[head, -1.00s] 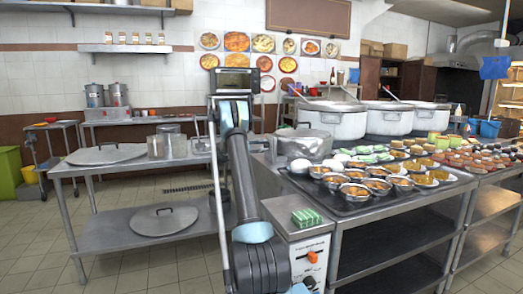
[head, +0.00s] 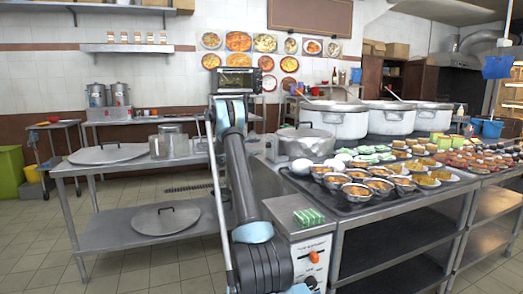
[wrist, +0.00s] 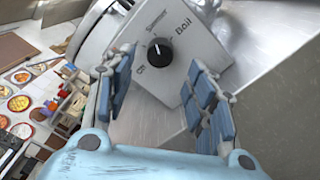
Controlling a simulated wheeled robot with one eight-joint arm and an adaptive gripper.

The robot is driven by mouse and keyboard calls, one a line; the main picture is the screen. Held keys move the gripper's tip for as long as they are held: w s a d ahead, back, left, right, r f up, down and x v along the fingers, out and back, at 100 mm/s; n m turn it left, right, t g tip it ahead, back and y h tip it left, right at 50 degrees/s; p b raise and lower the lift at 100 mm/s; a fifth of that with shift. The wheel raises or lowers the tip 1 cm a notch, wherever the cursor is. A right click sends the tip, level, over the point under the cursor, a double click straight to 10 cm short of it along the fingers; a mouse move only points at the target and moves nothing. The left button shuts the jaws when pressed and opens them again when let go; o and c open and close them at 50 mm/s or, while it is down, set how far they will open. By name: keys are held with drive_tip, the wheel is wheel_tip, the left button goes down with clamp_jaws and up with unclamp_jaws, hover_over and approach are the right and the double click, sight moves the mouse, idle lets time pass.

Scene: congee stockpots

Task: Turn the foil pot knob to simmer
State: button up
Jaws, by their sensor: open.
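In the wrist view, a round black knob (wrist: 160,52) with a white pointer mark sits on a grey control panel (wrist: 205,52). Labels around it read Off, Simmer and Boil. The pointer is small; I cannot tell exactly which label it meets. My gripper (wrist: 160,92) is open, with blue padded fingers either side of the view, nothing between them. The knob lies beyond the fingertips, apart from them. In the head view my arm hides the gripper and this knob. I cannot tell which pot is the foil one.
A separate front panel has an orange knob (head: 314,257). The left steel table (head: 115,168) holds a lid (head: 108,153).

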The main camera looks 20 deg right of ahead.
drive_tip(key=a, duration=0.7)
drive_tip(key=shift+s, duration=0.15)
drive_tip(key=s+r+m+y, duration=0.1)
drive_tip(key=s+r+y, duration=0.4)
drive_tip(key=s, duration=0.8)
drive_tip(key=s+a+m+y, duration=0.1)
drive_tip(key=s+a+y, duration=0.1)
drive_tip(key=s, duration=0.9)
drive_tip(key=s+a+m+y, duration=0.1)
drive_tip(key=s+a+y, duration=0.1)
drive_tip(key=s, duration=0.8)
drive_tip(key=s+a+f+m+y, duration=0.1)
drive_tip(key=s+a+f+y, duration=0.2)
drive_tip(key=s, duration=0.8)
drive_tip(key=s+a+f+m+t+y, duration=0.1)
drive_tip(key=s+a+f+y, duration=0.2)
drive_tip(key=s+a+f, duration=0.4)
drive_tip(key=s+a+f+m+y, duration=0.1)
drive_tip(key=s+a+f+y, duration=0.2)
drive_tip(key=s, duration=1.2)
drive_tip(key=a+f, duration=0.3)
drive_tip(key=f, duration=0.2)
drive_tip(key=shift+s+f+t, duration=0.2)
drive_tip(key=shift+s+t, duration=0.1)
